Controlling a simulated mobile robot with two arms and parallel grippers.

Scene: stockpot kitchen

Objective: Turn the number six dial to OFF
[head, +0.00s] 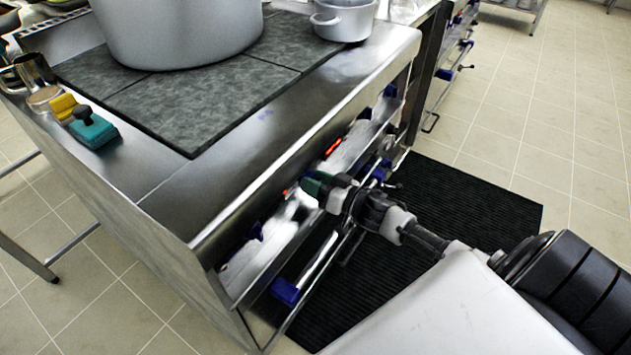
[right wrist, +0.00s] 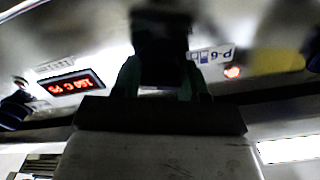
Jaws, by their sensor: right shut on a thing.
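The number six dial (right wrist: 160,35) is a dark, blurred shape at the top middle of the right wrist view, which shows the panel upside down. A P-6 label (right wrist: 215,55) and a lit red lamp (right wrist: 232,72) are beside it. My right gripper (right wrist: 159,72) has green fingers on either side of the dial and is shut on it. In the head view my right gripper (head: 314,186) reaches the stove's front panel and hides the dial. The dial's pointer and its OFF mark cannot be made out. My left gripper is not in view.
A red lit display (right wrist: 70,85) and another dark blue knob (right wrist: 15,110) are on the panel. A large pot (head: 180,35) and a small pot (head: 343,20) stand on the stove. Blue-ended handle bars (head: 287,291) stick out below. A black mat (head: 455,205) covers the floor.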

